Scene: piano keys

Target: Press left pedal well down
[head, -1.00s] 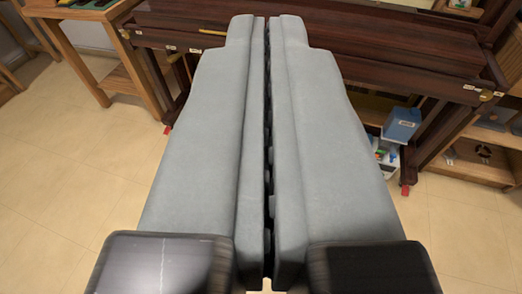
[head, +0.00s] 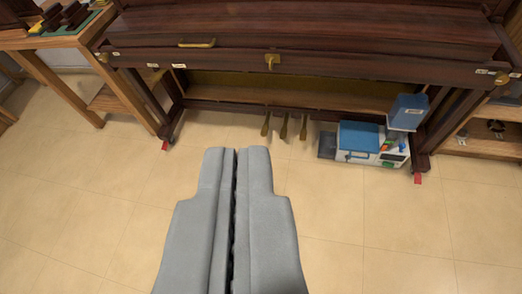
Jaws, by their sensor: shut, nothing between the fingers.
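Three brass pedals stick out below the piano's lower board in the head view. The left pedal (head: 266,124) is beside the middle pedal (head: 284,126) and the right pedal (head: 303,127). My gripper (head: 238,150) is shut and empty, its two grey fingers side by side with a thin dark seam between them. In the picture its tips lie just below and to the left of the left pedal, with tile floor showing between them. They appear apart; the exact depth gap is hard to tell.
The dark wooden piano (head: 300,70) spans the top, its legs on red floor blocks. A white box with a blue lid (head: 358,140) and a blue carton (head: 407,112) stand right of the pedals. A wooden table (head: 60,45) stands left. The tile floor (head: 110,200) in front is clear.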

